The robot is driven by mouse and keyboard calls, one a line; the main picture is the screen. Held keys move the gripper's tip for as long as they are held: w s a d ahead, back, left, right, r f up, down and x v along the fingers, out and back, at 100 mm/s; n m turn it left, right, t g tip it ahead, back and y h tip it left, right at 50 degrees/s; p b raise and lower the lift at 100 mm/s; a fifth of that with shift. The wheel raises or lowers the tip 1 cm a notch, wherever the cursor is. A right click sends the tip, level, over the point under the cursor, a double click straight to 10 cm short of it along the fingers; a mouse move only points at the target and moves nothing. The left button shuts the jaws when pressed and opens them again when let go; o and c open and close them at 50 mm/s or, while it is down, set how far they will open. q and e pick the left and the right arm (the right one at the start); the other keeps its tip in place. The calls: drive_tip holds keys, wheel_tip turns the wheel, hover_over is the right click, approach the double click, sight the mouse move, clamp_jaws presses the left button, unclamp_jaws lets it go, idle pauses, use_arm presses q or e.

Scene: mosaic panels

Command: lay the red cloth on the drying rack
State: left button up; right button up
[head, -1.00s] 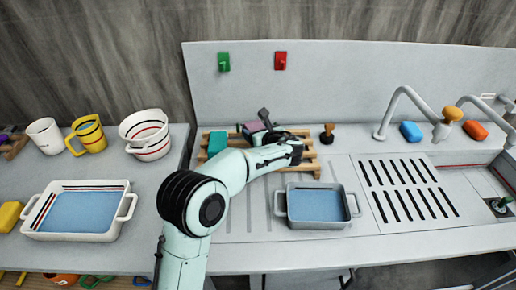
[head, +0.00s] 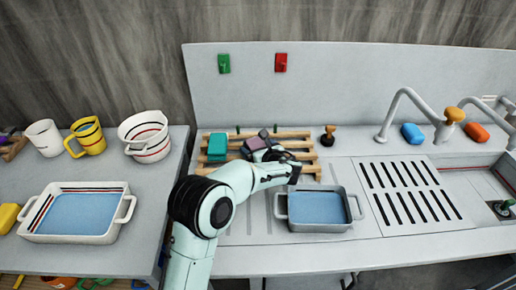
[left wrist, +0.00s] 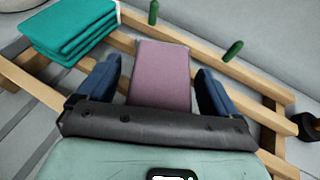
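The wooden drying rack (head: 304,136) stands at the back of the counter, and its slats also show in the left wrist view (left wrist: 268,115). I see no clearly red cloth. A mauve, flat, block-shaped thing (left wrist: 161,75), possibly the folded cloth, lies on the rack; the head view shows part of it (head: 256,141). My left gripper (left wrist: 158,82) is low over the rack, its two blue fingers apart on either side of the mauve thing, with narrow gaps showing. In the head view my left gripper (head: 266,153) partly hides it. My right gripper is not in view.
A folded teal cloth (head: 217,147) lies on the rack's left end. Green pegs (left wrist: 232,50) stand along the rack. A grey basin of water (head: 281,205) sits in front, with a white one (head: 129,209) at left. A brown-handled stopper (head: 328,137) stands at right.

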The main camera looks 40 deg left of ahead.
use_arm(q)
drive_tip(key=shift+r, duration=0.2)
drive_tip(key=shift+d+r, duration=0.15)
drive_tip(key=shift+d, duration=0.1)
drive_tip(key=v, duration=1.1)
drive_tip(key=shift+s+d, duration=0.15)
drive_tip(key=shift+s, duration=0.15)
